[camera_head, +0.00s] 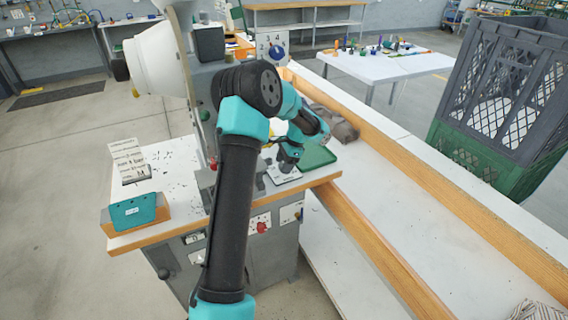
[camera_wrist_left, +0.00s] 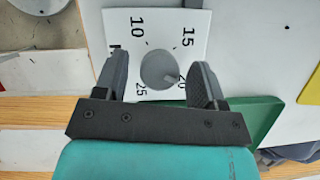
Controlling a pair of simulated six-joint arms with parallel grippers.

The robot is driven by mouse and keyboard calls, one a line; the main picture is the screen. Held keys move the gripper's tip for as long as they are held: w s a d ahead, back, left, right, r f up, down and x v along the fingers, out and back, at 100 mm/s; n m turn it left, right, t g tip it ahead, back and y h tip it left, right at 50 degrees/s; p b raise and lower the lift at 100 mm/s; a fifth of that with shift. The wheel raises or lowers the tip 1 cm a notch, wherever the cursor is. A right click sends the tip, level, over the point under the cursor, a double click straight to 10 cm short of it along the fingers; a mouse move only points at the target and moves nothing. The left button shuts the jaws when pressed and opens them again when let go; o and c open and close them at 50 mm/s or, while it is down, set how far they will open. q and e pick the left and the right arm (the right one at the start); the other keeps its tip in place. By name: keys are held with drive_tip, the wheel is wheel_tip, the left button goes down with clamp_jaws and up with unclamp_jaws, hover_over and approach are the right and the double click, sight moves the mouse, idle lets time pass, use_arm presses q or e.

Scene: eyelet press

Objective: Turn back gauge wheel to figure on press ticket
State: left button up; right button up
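The back gauge wheel (camera_wrist_left: 158,68) is a round grey knob with a small peg on its face. It sits on a white dial plate (camera_wrist_left: 195,25) marked 10, 15, 20 and 25; the peg lies on the side toward 20. My left gripper (camera_wrist_left: 160,60) is open, with one finger on each side of the wheel and a visible gap to both. In the head view the left gripper (camera_head: 287,160) hides the wheel above the dial plate (camera_head: 282,176). A white printed card (camera_head: 127,161), perhaps the press ticket, stands at the left; its text is too small to read.
A teal box (camera_head: 133,211) stands at the bench's left edge. A green tray (camera_head: 318,156) lies right beside the dial plate. A dial with a blue knob (camera_head: 277,52) is on the press behind my arm. A large crate (camera_head: 500,100) stands at the right.

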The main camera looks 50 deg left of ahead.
use_arm(q)
drive_tip(key=c, duration=0.9)
drive_tip(key=shift+o, duration=0.2)
drive_tip(key=shift+m+t+y, duration=0.4)
drive_tip(key=shift+m+y, duration=0.1)
drive_tip(key=shift+m, duration=1.1)
drive_tip(key=o, duration=0.9)
drive_tip(key=shift+r, duration=0.15)
drive_tip(key=v, duration=1.7)
drive_tip(key=shift+d, duration=0.15)
